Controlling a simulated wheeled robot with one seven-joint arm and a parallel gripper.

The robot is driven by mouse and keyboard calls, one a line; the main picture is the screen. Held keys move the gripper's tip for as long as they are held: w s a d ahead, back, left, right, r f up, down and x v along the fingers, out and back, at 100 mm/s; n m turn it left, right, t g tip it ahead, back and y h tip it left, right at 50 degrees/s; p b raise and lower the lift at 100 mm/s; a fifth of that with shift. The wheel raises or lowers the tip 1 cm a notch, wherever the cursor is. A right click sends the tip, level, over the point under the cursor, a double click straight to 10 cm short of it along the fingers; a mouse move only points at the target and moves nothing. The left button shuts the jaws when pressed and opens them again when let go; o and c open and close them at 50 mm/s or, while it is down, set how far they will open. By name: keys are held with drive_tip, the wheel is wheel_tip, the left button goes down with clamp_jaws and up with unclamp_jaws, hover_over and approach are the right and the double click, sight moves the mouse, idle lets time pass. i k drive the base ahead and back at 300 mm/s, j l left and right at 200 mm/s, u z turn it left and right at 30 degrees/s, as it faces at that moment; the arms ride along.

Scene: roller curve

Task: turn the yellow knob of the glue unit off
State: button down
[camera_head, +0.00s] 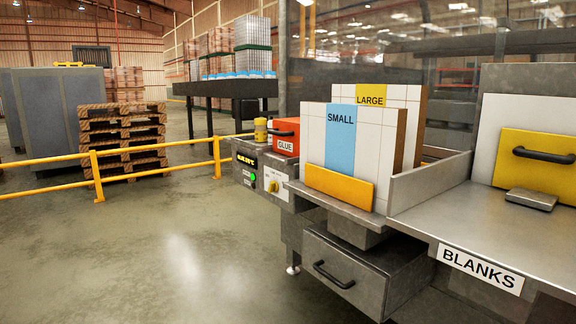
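The yellow knob (272,185) sits on a pale plate on the front of the grey control box, below the orange glue unit (286,136) with its "GLUE" label. The knob is small in this view, and its exact setting is hard to tell. A green round light or button (253,178) is just left of the knob, and a dark display with yellow characters (246,160) is above it. My gripper is not in view.
Upright panels marked "SMALL" (340,150) and "LARGE" (413,115) stand right of the glue unit. A drawer (340,272) is below. A yellow rail (150,147) ends near the control box. Open floor (170,250) lies in front and left.

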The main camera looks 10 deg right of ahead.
sight(272, 186)
drive_tip(key=i+j+u, duration=0.3)
drive_tip(key=i+u, duration=0.15)
drive_tip(key=i, duration=0.3)
drive_tip(key=i+u, duration=0.4)
drive_tip(key=i, duration=0.3)
